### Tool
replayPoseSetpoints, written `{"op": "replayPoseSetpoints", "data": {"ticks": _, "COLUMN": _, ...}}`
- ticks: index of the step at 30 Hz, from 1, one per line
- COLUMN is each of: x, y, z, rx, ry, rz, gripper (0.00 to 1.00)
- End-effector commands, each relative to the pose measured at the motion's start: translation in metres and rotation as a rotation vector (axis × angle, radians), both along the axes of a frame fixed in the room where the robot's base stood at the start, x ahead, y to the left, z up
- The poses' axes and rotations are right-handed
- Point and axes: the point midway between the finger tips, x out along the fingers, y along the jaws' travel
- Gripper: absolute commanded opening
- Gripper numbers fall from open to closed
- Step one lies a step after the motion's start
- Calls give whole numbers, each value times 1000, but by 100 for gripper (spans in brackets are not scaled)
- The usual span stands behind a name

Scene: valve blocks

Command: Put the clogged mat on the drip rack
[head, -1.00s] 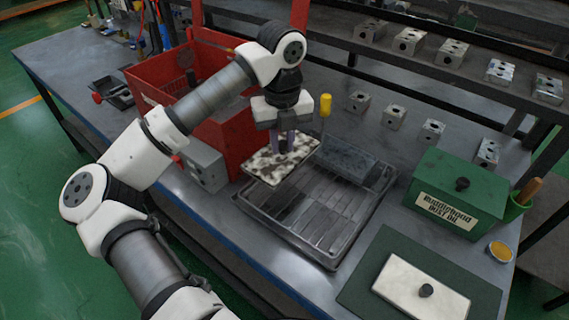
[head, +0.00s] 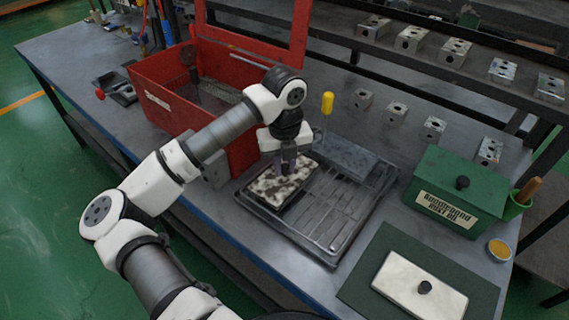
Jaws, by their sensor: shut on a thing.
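The clogged mat (head: 276,188) is a pale rectangular slab with dark blotches, in the head view at the left part of the drip rack. My gripper (head: 287,166) points down over the mat's far part and is shut on it. The drip rack (head: 335,215) is a dark metal tray with slats, lying on the bench. The mat lies low and roughly flat over the rack's left end; I cannot tell whether its full underside touches the slats. A dark grey block (head: 343,158) lies along the rack's far side.
A red open bin (head: 160,103) stands behind left. A yellow-handled tool (head: 327,103) stands upright behind the rack. A green box (head: 455,195) stands right, and a white plate with a black knob (head: 405,285) lies on a green mat (head: 362,287). Several metal valve blocks (head: 396,113) stand behind.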

Motion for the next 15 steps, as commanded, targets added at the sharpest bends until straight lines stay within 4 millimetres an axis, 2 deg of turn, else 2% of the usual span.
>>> {"op": "replayPoseSetpoints", "data": {"ticks": 1, "x": 0, "y": 0, "z": -2, "rx": 0, "ry": 0, "rz": 0, "gripper": 20}}
{"op": "replayPoseSetpoints", "data": {"ticks": 6, "x": 0, "y": 0, "z": -1, "rx": 0, "ry": 0, "rz": 1, "gripper": 40}}
{"op": "replayPoseSetpoints", "data": {"ticks": 15, "x": 0, "y": 0, "z": 1, "rx": 0, "ry": 0, "rz": 1, "gripper": 40}}
